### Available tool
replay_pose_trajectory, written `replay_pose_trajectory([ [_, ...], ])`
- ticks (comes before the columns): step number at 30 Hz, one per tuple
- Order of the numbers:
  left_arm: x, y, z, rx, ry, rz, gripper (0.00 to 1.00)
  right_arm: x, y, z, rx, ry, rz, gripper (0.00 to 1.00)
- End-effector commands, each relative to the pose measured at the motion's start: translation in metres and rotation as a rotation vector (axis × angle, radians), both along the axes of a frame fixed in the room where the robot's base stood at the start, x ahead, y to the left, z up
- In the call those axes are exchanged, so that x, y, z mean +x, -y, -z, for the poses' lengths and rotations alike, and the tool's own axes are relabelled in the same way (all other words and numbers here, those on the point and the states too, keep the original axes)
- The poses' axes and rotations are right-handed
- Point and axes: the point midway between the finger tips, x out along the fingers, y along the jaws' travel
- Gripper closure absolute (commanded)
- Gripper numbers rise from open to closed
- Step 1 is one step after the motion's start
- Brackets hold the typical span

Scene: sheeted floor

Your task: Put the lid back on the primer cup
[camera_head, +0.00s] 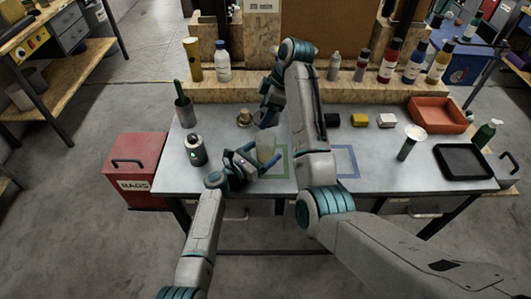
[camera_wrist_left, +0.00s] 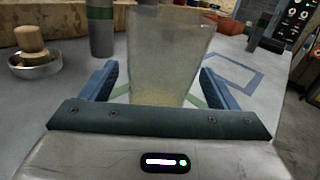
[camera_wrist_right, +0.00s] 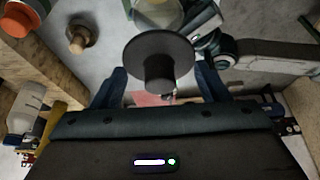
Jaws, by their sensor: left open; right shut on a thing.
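The primer cup (camera_head: 266,147), pale and translucent, stands upright at the green outlined square on the table. It fills the middle of the left wrist view (camera_wrist_left: 168,50), with some yellowish content low inside. My left gripper (camera_head: 254,161) is open, its fingers on either side of the cup. My right gripper (camera_wrist_right: 161,82) is shut on the dark round lid (camera_wrist_right: 158,46), held by its knob. In the right wrist view, the cup's rim (camera_wrist_right: 160,12) shows beyond the lid, apart from it. In the head view my right arm hides the lid.
A wooden-handled piece in a metal dish (camera_head: 245,118) stands behind the cup. A blue outlined square (camera_head: 345,160) lies to the right. Small blocks, an orange tray (camera_head: 437,115) and a black tray (camera_head: 463,161) occupy the right side. Bottles line the back shelf.

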Motion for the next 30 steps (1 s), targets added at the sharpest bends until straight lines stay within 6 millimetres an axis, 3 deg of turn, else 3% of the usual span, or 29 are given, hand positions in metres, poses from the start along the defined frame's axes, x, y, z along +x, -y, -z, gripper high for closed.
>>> replay_pose_trajectory([
  [12,0.005,0.005,0.0,0.001,0.001,0.0,0.18,0.0,0.0,0.0,0.0,0.0,0.0,0.53],
  [23,0.005,0.005,0.0,0.001,0.001,0.0,0.84,0.0,0.0,0.0,0.0,0.0,0.0,0.53],
  [30,0.005,0.005,0.0,0.001,0.001,0.0,0.85,0.0,0.0,0.016,0.001,-0.001,0.0,0.53],
])
